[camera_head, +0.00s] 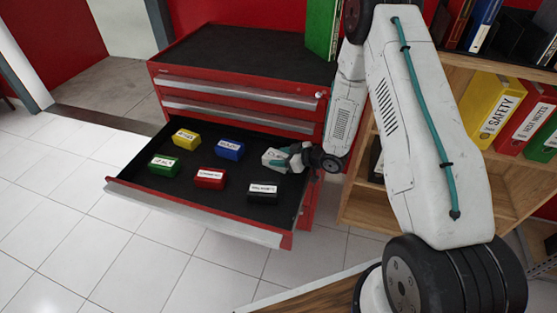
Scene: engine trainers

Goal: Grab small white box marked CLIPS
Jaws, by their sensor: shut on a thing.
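The small white box (274,159) sits at the right rear of the open drawer (150,198) of a red tool cabinet. My gripper (284,158) reaches in from the right and is shut on the white box. The fingers cover part of the box. Its marking is too small to read here. I cannot tell whether the box still touches the drawer floor.
Yellow (186,137), blue (230,149), green (164,165), red (210,178) and black (262,191) labelled boxes lie in the drawer. The cabinet top (240,55) is above. A wooden shelf (385,205) with binders stands right. Tiled floor at left is clear.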

